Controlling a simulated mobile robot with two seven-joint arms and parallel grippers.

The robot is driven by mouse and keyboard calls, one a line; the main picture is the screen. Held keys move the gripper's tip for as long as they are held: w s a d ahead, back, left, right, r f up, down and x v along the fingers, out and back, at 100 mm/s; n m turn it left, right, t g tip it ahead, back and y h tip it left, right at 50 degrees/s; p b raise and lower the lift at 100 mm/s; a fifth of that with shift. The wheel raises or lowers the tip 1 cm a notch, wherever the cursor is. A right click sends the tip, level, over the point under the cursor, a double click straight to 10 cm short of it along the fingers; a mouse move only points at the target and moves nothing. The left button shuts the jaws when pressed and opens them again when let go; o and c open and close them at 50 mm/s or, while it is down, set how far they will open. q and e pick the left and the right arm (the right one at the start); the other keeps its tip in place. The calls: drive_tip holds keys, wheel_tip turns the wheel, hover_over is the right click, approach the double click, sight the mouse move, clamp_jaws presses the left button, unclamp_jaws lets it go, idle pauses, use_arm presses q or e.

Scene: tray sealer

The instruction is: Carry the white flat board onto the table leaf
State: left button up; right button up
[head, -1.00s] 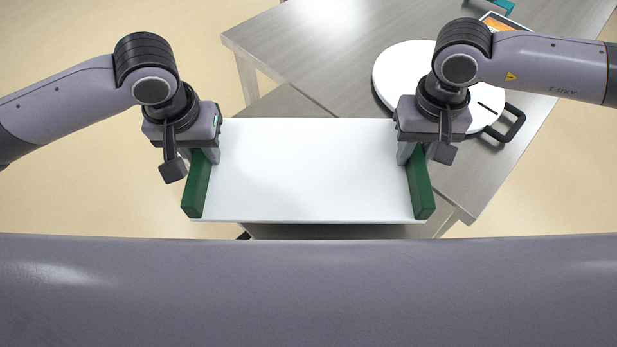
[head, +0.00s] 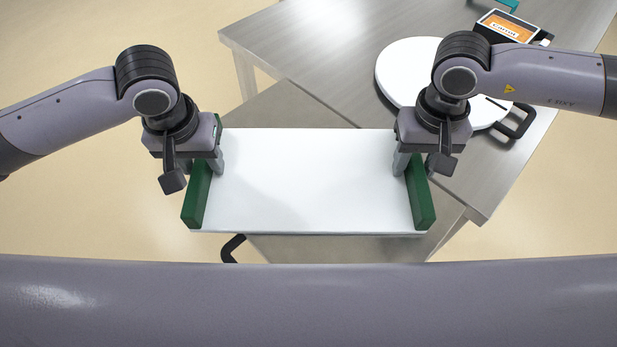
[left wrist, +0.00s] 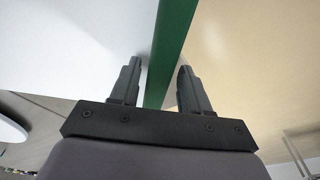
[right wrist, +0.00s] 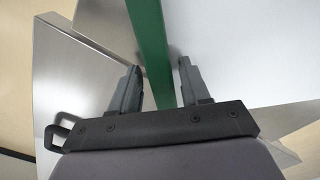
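The white flat board (head: 305,180) is level in front of me in the head view, with a green rail along each short end. My left gripper (head: 205,165) has its fingers on either side of the left green rail (left wrist: 172,40). My right gripper (head: 410,165) does the same at the right green rail (right wrist: 150,40). Both grippers hold the board in the air. A grey metal panel (head: 335,248), seemingly the table leaf, shows below the board's near edge and behind its far edge. The board hides most of it, and the height between them is hard to tell.
A steel table (head: 320,60) stands behind and to the right. On it are a white round disc (head: 405,70) with a black handle (head: 517,122) and an orange-screened device (head: 507,26). Another black handle (head: 232,247) shows below the board's near left edge. Bare floor lies left.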

use_arm(q)
drive_tip(key=shift+d+r, duration=0.1)
drive_tip(key=shift+r, duration=0.05)
use_arm(e)
drive_tip(key=shift+a, duration=0.1)
use_arm(q)
drive_tip(key=shift+r, duration=0.35)
use_arm(e)
drive_tip(key=shift+r, duration=0.35)
use_arm(q)
wheel_tip(320, 180, up, 11)
drive_tip(key=s, duration=0.1)
drive_tip(key=shift+s, duration=0.4)
use_arm(e)
wheel_tip(320, 180, up, 12)
drive_tip(key=shift+f, duration=0.25)
use_arm(q)
drive_tip(key=shift+s, duration=0.1)
use_arm(e)
drive_tip(key=shift+s, duration=0.15)
